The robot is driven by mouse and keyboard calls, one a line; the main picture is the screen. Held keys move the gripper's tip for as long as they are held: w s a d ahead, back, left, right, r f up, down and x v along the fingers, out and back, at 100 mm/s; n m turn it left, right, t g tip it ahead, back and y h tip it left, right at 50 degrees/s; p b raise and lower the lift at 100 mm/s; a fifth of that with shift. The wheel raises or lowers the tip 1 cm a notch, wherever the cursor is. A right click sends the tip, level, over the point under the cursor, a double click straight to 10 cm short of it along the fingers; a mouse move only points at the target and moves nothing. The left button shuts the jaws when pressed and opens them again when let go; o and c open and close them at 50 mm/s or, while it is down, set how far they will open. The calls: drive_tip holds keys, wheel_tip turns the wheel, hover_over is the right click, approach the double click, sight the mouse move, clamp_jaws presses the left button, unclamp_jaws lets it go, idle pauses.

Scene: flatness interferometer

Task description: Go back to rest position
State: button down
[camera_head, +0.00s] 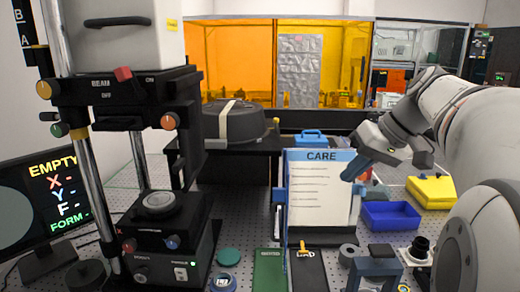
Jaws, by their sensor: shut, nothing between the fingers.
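My arm comes in from the right side of the view, bent at the elbow. My gripper (347,178) is shut and empty, with its blue fingers pointing down and left. It is at the right edge of the white CARE sheet on its blue-topped clipboard (321,155); I cannot tell the gap in depth between them. The interferometer (125,115) stands at the left with its BEAM switch and a round stage (159,203) low on it. The stage looks bare.
A monitor (50,205) at the left reads EMPTY. A blue bin (391,215), a yellow box (431,191) and small fixtures crowd the right of the perforated bench. Green and black mats (269,272) lie in front. A dark round case (234,122) sits behind.

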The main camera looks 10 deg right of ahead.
drive_tip(key=s+a+f+h, duration=0.1)
drive_tip(key=s+a+f, duration=0.2)
drive_tip(key=s+f, duration=0.2)
drive_tip(key=s+a+f+h, duration=0.2)
drive_tip(key=s+f, duration=0.3)
drive_tip(key=f, duration=0.4)
drive_tip(key=s+a+f+m+h, duration=0.1)
drive_tip(key=s+a+f+h, duration=0.1)
drive_tip(key=s+a+f, duration=0.2)
wheel_tip(320, 180, down, 3)
drive_tip(key=shift+s+a+g, duration=0.35)
drive_tip(key=shift+s+g, duration=0.05)
drive_tip(key=shift+s, duration=0.2)
